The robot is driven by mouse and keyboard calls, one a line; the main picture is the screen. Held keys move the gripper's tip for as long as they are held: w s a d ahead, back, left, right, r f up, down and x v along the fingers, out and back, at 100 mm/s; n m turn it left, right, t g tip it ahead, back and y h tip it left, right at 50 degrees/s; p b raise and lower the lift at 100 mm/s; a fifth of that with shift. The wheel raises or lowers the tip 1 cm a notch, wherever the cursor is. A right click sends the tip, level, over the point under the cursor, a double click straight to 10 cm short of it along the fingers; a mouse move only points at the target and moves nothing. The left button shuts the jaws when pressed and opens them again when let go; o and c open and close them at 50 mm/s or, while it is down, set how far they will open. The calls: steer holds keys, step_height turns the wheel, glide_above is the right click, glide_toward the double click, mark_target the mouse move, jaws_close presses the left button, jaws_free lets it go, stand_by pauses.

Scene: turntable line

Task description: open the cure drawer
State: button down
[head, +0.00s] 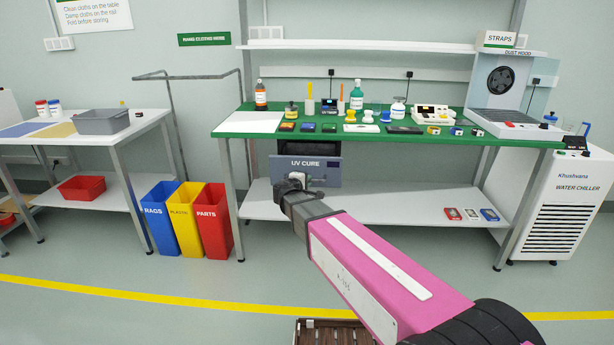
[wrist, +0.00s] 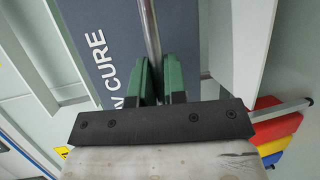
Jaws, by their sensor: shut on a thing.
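The cure drawer is under the green bench top. Its blue-grey front (head: 328,165), lettered UV CURE, shows in the head view and fills the upper middle of the wrist view (wrist: 112,22). My gripper (head: 303,181) is in front of it and hides its lower left part. In the wrist view my gripper's green finger pads (wrist: 160,84) are shut on the drawer's round metal handle (wrist: 149,30), one on each side. A dark housing (head: 300,147) shows above the front. I cannot tell how far out the drawer is.
The green bench top (head: 240,131) carries bottles and small devices. A white lower shelf (head: 380,203) runs beneath. Blue, yellow and red bins (head: 213,225) stand left of the bench, and a water chiller (head: 570,205) stands right. The floor in front is mostly clear.

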steer(key=s, duration=0.6)
steer(key=shift+s, duration=0.4)
steer(key=shift+a, duration=0.1)
steer(key=c, duration=1.2)
jaws_free()
steer(key=v, duration=1)
steer(key=shift+s+a, duration=0.2)
steer(key=shift+s, duration=0.15)
